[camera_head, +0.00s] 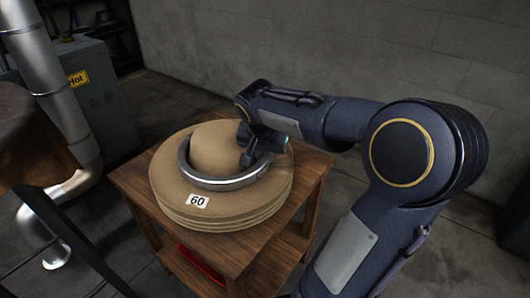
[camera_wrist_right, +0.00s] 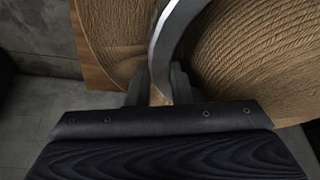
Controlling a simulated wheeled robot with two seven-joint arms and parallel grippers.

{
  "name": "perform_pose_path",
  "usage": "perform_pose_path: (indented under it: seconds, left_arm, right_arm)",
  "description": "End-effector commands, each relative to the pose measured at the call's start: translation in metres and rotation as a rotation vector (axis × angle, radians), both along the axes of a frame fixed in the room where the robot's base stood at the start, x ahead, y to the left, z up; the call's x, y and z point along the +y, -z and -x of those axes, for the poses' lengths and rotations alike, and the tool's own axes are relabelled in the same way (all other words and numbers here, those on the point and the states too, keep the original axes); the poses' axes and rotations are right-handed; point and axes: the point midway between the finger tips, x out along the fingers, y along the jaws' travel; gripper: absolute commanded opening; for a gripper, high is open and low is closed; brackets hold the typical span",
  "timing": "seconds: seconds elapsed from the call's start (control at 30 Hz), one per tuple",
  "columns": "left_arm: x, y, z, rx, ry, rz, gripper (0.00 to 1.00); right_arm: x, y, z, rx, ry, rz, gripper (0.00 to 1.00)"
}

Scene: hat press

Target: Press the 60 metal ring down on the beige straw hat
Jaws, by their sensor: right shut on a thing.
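A beige straw hat (camera_head: 171,186) with a round crown and wide brim lies on a small wooden table (camera_head: 262,253). Several brims seem stacked, and a white "60" label sits at the front. A metal ring (camera_head: 212,184) surrounds the crown at brim height; I cannot tell whether it touches the brim all round. My right gripper (camera_head: 252,158) is shut on the ring's right side. In the right wrist view the ring (camera_wrist_right: 172,35) runs between the fingers of my right gripper (camera_wrist_right: 160,92), with straw on both sides. My left gripper is not in view.
A red object (camera_head: 200,264) lies on the table's lower shelf. A grey cabinet (camera_head: 100,95) with a yellow sign and large metal pipes (camera_head: 45,75) stand at the left. A dark brown rounded thing (camera_head: 30,135) is at the left edge. A block wall is behind.

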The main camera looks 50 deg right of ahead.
Motion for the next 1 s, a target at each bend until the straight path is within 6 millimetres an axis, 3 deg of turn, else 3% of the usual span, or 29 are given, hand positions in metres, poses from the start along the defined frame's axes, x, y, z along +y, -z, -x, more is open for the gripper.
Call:
perform_pose_path:
  seconds: [1.0]
  left_arm:
    - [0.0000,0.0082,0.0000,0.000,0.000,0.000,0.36]
  right_arm:
    - [0.0002,0.0095,-0.0004,-0.002,0.000,-0.001,0.00]
